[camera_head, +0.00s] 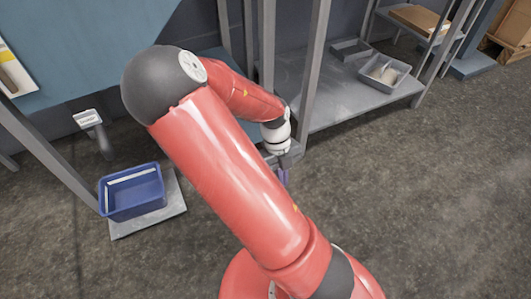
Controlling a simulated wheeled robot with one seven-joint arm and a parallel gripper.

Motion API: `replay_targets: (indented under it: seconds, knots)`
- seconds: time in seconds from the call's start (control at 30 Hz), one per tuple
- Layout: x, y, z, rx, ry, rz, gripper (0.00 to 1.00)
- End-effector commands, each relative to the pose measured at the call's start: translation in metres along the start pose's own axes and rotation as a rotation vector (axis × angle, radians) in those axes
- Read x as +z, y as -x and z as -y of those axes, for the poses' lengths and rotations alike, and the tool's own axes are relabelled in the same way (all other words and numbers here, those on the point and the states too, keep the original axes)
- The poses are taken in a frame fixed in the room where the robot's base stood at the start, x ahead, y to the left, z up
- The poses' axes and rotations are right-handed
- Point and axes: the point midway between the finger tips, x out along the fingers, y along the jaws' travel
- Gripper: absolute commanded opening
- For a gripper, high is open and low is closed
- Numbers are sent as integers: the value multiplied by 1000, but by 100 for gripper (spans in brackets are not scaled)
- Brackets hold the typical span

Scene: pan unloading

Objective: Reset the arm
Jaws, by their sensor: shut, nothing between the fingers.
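My red arm rises from the bottom of the head view, bends at a dark elbow joint at the upper left, and folds back down to the right. The wrist is white and grey. My gripper (283,177) shows small and dark below the wrist, partly hidden behind my upper arm link. It is shut with nothing seen in it, and it hangs in front of the lower shelf of the rack.
A blue bin (132,191) sits on a grey platform (150,220) at the left. A grey rack shelf (335,105) holds a grey tray (384,74). Posts stand behind my wrist. The dark floor (440,200) at the right is clear.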

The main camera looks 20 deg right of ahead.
Motion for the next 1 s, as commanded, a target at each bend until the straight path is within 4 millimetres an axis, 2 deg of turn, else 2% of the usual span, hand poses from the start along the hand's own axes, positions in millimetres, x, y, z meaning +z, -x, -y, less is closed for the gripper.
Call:
replay_targets:
  seconds: [0.23, 0.37, 0.47, 0.6, 0.7, 0.87, 1.0]
  knots:
    - [-1, 0, 0, 2, 6, 1, 0]
    - [-5, 11, -9, 43, 118, 19, 0]
    - [-13, 31, -24, 102, 339, 63, 0]
    - [-28, 75, -49, 153, 774, 185, 0]
    - [-42, 109, -62, 129, 1096, 290, 0]
    - [-70, 168, -77, -26, 1600, 446, 0]
    - [-100, 219, -84, -282, 2014, 517, 0]
